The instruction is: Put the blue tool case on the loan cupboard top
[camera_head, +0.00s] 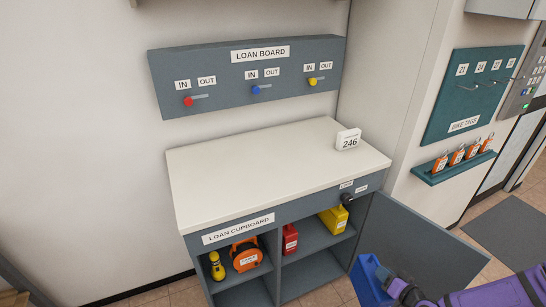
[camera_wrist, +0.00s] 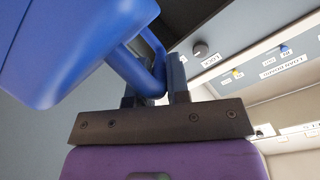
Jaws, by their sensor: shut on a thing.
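The blue tool case (camera_head: 371,281) hangs in front of the open cupboard at the bottom of the head view. In the wrist view the blue case (camera_wrist: 70,45) fills the upper left. My gripper (camera_wrist: 158,85) is shut on its blue handle; in the head view my gripper (camera_head: 396,287) is at the case's right side. The loan cupboard top (camera_head: 250,170) is cream, flat and mostly bare, behind and higher in the picture than the case. A white block marked 246 (camera_head: 348,139) stands at its back right.
The cupboard's grey door (camera_head: 425,245) stands open to the right, close to the case and my arm. Shelves hold an orange reel (camera_head: 246,256), a red case (camera_head: 290,240) and a yellow case (camera_head: 334,219). The loan board (camera_head: 250,75) hangs above the top.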

